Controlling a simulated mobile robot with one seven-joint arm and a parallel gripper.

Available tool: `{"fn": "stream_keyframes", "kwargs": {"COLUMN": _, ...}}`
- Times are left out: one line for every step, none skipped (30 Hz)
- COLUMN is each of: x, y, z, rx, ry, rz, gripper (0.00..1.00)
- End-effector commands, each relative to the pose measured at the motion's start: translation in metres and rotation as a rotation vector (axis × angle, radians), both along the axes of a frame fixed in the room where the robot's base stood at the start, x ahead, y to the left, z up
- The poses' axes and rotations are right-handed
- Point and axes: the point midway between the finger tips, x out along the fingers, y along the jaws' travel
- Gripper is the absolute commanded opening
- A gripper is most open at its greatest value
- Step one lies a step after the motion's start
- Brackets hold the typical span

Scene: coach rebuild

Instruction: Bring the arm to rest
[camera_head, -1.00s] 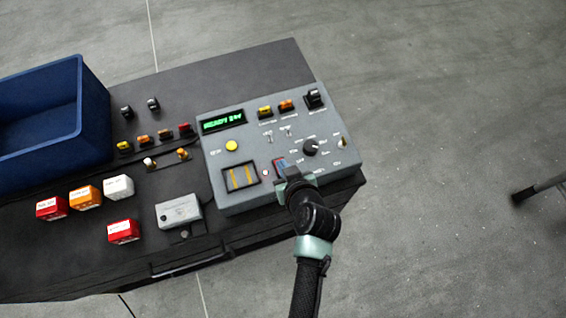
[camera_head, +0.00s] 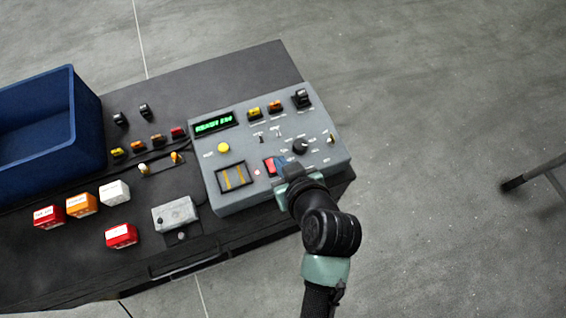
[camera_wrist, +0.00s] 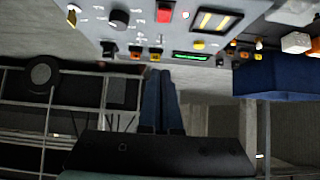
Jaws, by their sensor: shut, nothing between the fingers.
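My arm reaches in from the bottom of the head view, with my gripper (camera_head: 284,176) over the front edge of the grey control panel (camera_head: 238,203). The gripper is beside a red rocker switch (camera_head: 269,165); I cannot tell the gap between them. In the wrist view my two dark fingers (camera_wrist: 160,78) are together, with nothing between them. The panel shows at the top of that view, beyond the fingertips.
The dark bench (camera_head: 225,75) carries a blue bin (camera_head: 88,125), a small grey box (camera_head: 174,213) and several red, orange and white blocks. Open floor (camera_head: 440,120) lies to the right, with a dark leg or bar (camera_head: 513,184) at the right edge.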

Motion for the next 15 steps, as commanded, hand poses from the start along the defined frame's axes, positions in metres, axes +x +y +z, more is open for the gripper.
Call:
{"fn": "stream_keyframes", "kwargs": {"x": -0.0026, "y": -0.0008, "z": 0.0027, "rx": 0.0, "ry": 0.0, "rz": 0.0, "gripper": 0.0}}
{"fn": "stream_keyframes", "kwargs": {"x": -0.0036, "y": -0.0011, "z": 0.0041, "rx": 0.0, "ry": 0.0, "rz": 0.0, "gripper": 0.0}}
{"fn": "stream_keyframes", "kwargs": {"x": -0.0045, "y": -0.0014, "z": 0.0056, "rx": 0.0, "ry": 0.0, "rz": 0.0, "gripper": 0.0}}
{"fn": "stream_keyframes", "kwargs": {"x": -0.005, "y": -0.0014, "z": 0.0067, "rx": 0.0, "ry": 0.0, "rz": 0.0, "gripper": 0.0}}
{"fn": "stream_keyframes", "kwargs": {"x": -0.0054, "y": -0.0015, "z": 0.0074, "rx": 0.0, "ry": -0.001, "rz": 0.0, "gripper": 0.0}}
{"fn": "stream_keyframes", "kwargs": {"x": -0.0057, "y": -0.0016, "z": 0.0081, "rx": 0.0, "ry": -0.001, "rz": 0.0, "gripper": 0.0}}
{"fn": "stream_keyframes", "kwargs": {"x": -0.0059, "y": -0.0016, "z": 0.0084, "rx": 0.0, "ry": -0.001, "rz": 0.001, "gripper": 0.0}}
{"fn": "stream_keyframes", "kwargs": {"x": -0.006, "y": -0.0016, "z": 0.0085, "rx": 0.0, "ry": 0.0, "rz": 0.0, "gripper": 0.0}}
{"fn": "stream_keyframes", "kwargs": {"x": -0.006, "y": -0.0016, "z": 0.0085, "rx": 0.001, "ry": 0.0, "rz": 0.001, "gripper": 0.0}}
{"fn": "stream_keyframes", "kwargs": {"x": -0.006, "y": -0.0016, "z": 0.0085, "rx": 0.001, "ry": 0.0, "rz": 0.001, "gripper": 0.0}}
{"fn": "stream_keyframes", "kwargs": {"x": -0.0059, "y": -0.0016, "z": 0.0084, "rx": 0.001, "ry": 0.0, "rz": 0.001, "gripper": 0.0}}
{"fn": "stream_keyframes", "kwargs": {"x": -0.0058, "y": -0.0016, "z": 0.0083, "rx": 0.001, "ry": 0.0, "rz": 0.001, "gripper": 0.0}}
{"fn": "stream_keyframes", "kwargs": {"x": -0.0058, "y": -0.0016, "z": 0.0083, "rx": 0.0, "ry": 0.0, "rz": 0.001, "gripper": 0.0}}
{"fn": "stream_keyframes", "kwargs": {"x": -0.0058, "y": -0.0016, "z": 0.0083, "rx": 0.0, "ry": 0.0, "rz": 0.001, "gripper": 0.0}}
{"fn": "stream_keyframes", "kwargs": {"x": -0.0058, "y": -0.0016, "z": 0.0083, "rx": 0.0, "ry": 0.0, "rz": 0.001, "gripper": 0.0}}
